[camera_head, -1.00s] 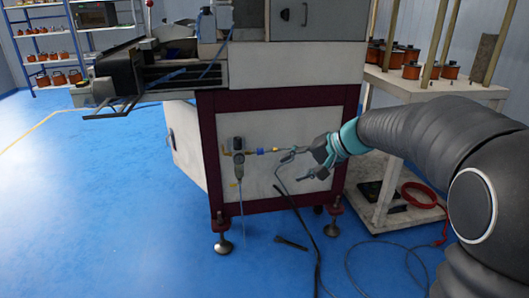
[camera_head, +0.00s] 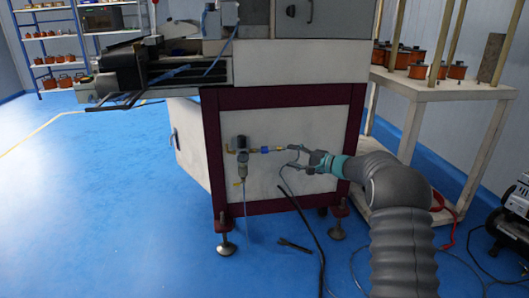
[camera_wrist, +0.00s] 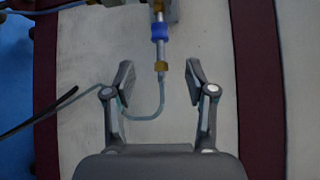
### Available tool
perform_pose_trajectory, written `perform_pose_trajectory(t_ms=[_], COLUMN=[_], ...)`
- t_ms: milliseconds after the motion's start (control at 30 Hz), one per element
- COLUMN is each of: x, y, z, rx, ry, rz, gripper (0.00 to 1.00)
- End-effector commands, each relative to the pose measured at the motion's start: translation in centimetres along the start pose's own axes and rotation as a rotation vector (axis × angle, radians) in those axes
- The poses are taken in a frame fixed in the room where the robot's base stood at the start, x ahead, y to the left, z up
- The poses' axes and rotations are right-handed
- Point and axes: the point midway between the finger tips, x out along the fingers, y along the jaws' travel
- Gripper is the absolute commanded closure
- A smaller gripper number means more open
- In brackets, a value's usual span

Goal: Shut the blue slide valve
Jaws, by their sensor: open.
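The blue slide valve (camera_head: 265,150) is a small blue collar on a brass fitting, in line with the air unit on the machine's front panel. In the wrist view the blue collar (camera_wrist: 161,32) is at the top centre, beyond my fingertips, with a brass nut and a thin tube below it. My gripper (camera_head: 293,160) is just right of the valve in the head view. In the wrist view my gripper (camera_wrist: 160,70) is open, its two fingers either side of the brass nut and tube, apart from the collar. Nothing is held.
The air regulator (camera_head: 241,153) hangs left of the valve. A thin tube loops between my fingers, and a black hose (camera_head: 305,225) runs down to the floor. The blue floor (camera_head: 120,220) at left is clear.

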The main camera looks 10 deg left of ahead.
Motion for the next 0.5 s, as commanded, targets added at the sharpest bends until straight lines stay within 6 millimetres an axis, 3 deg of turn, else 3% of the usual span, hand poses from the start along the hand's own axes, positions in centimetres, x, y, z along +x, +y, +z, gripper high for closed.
perform_pose_trajectory(t_ms=[500], x=[9.2], y=[0.1], z=[0.2], rx=[-0.002], ry=[-0.003], rz=[0.003], gripper=[0.44])
